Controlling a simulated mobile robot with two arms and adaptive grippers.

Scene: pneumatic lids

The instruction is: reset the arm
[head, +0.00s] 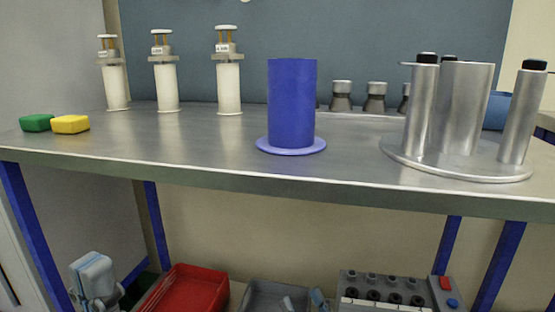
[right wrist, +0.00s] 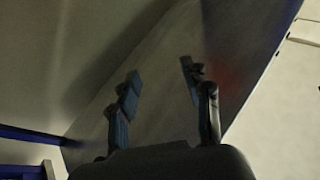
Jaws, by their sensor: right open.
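My right gripper (right wrist: 160,78) shows in the right wrist view with its two dark fingers apart and nothing between them. Beyond its fingers is a dim, greyish surface (right wrist: 160,50) with a slanted edge. In the head view I cannot make out the fingers of either gripper. A pale blue-grey shape at the lower left, below the table, is too unclear to name.
A steel table (head: 200,140) carries a blue cylinder (head: 291,105), a metal stand with upright tubes (head: 465,165), several white dispensers (head: 229,85), and green (head: 36,122) and yellow (head: 70,124) blocks. A red bin (head: 190,290) and button box (head: 395,290) sit below.

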